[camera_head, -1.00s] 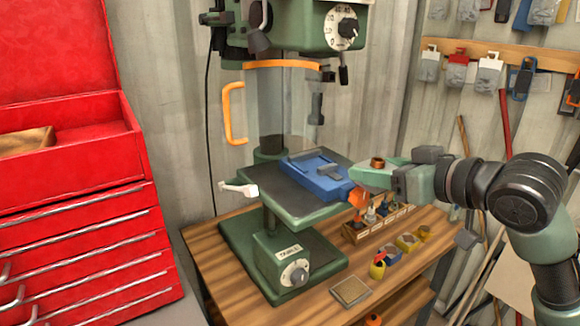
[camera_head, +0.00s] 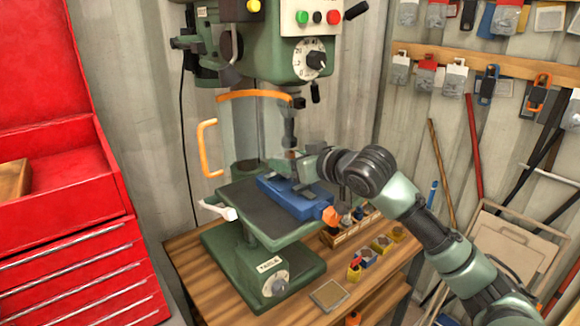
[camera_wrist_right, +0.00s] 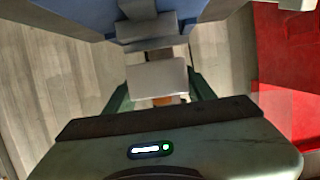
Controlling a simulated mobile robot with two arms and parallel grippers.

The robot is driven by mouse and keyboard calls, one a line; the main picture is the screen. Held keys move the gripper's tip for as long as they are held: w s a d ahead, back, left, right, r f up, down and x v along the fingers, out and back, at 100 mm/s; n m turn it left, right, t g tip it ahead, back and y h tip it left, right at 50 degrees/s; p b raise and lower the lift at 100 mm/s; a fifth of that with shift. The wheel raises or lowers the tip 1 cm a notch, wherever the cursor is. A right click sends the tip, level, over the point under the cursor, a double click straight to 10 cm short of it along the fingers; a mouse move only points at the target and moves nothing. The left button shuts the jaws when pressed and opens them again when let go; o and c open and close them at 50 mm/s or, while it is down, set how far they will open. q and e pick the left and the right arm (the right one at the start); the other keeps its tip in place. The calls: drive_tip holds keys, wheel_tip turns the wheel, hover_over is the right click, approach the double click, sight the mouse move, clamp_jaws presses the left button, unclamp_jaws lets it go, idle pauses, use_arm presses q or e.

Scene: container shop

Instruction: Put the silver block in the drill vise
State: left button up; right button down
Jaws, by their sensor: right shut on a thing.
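The blue drill vise (camera_head: 290,203) lies on the dark table of the green drill press, with an orange part at its near right end. In the right wrist view the vise (camera_wrist_right: 85,14) and its grey jaws (camera_wrist_right: 148,27) fill the top. My right gripper (camera_head: 299,166) is above the vise, reaching in from the right. The silver block (camera_wrist_right: 157,78) is held between its fingers in the wrist view, close to the vise jaws. I cannot tell whether block and jaws touch. In the head view the block is hard to make out. My left gripper is not in view.
The drill press head (camera_head: 285,45) and its chuck (camera_head: 289,125) are above the gripper. An orange guard handle (camera_head: 204,148) is at left. Small coloured holders (camera_head: 368,256) and a flat square pad (camera_head: 327,294) are on the bench. A red tool chest (camera_head: 80,225) stands left.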

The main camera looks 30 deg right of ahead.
drive_tip(key=f, duration=0.3)
drive_tip(key=shift+s+p, duration=0.2)
drive_tip(key=shift+p, duration=0.1)
drive_tip(key=shift+w+f, duration=0.1)
drive_tip(key=shift+f, duration=0.05)
drive_tip(key=c, duration=0.5)
unclamp_jaws()
